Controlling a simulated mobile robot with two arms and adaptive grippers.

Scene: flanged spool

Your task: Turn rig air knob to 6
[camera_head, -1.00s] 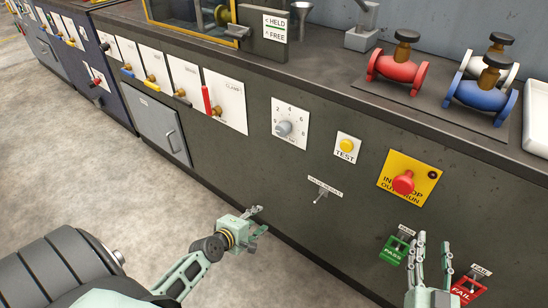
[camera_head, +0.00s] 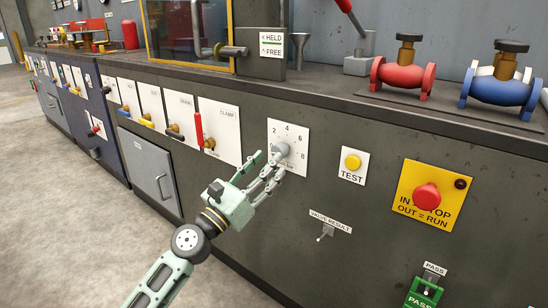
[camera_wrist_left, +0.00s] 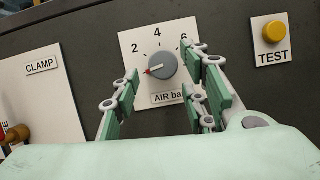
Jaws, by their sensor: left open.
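The rig air knob (camera_wrist_left: 162,66) is a grey round knob on a white dial plate (camera_wrist_left: 133,42) marked 2, 4, 6 and labelled AIR bar. In the left wrist view its red pointer aims to the lower left, below the 2. In the head view the knob (camera_head: 281,149) is partly behind my fingertips, and 2, 4, 6, 8 show on the plate. My left gripper (camera_head: 266,166) is open in front of the plate. In the left wrist view its fingers (camera_wrist_left: 168,82) stand on either side of the knob; I cannot tell whether they touch it. My right gripper is out of view.
A CLAMP panel with a red lever (camera_head: 198,130) is left of the dial. A yellow TEST button (camera_head: 353,162) and red stop button (camera_head: 427,197) are to the right. A small VALVE RESULT toggle (camera_head: 325,232) sits below. Flanged valves (camera_head: 403,72) stand on the bench top.

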